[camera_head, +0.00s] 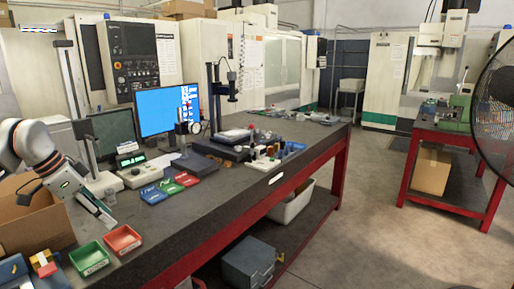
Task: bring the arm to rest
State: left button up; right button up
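My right gripper is not in view.
A green bin (89,258) and a red bin (122,240) lie near the gripper on the dark bench (205,213). Small coloured trays (170,186), a readout box (140,174) and a monitor (157,110) stand behind. The bench's front middle is clear.

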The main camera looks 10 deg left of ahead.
pick_arm(q)
jog(key=d+f+m+t+h, duration=0.1)
jog(key=d+f+m+h, duration=0.25)
jog(key=d, duration=0.75)
jog(key=s+d+f+m+t+h, duration=0.1)
jog(key=d+f+m+h, duration=0.3)
jog(key=d, duration=0.7)
jog(key=d+f+m+t+h, duration=0.1)
jog(key=d+f+m+h, duration=0.15)
jog(key=d+h, duration=0.55)
jog(key=s+a+f+n+t+y, duration=0.1)
jog(key=s+f+n+t+y, duration=0.1)
jog(key=f+n+t+y, duration=0.5)
jog(key=s+a+f+n+t+y, duration=0.1)
jog(key=s+f+n+t+y, duration=0.1)
jog(key=f+n+y, duration=0.5)
jog(key=s+f+g+y, duration=0.2)
jog(key=s+f+g, duration=0.3)
jog(key=s+f, duration=0.9)
notch_tip(320, 180, down, 4)
jog(key=shift+a, duration=0.2)
jog(key=shift+y, duration=0.25)
jog(key=shift+c, duration=1.3)
jog(key=shift+a, duration=0.1)
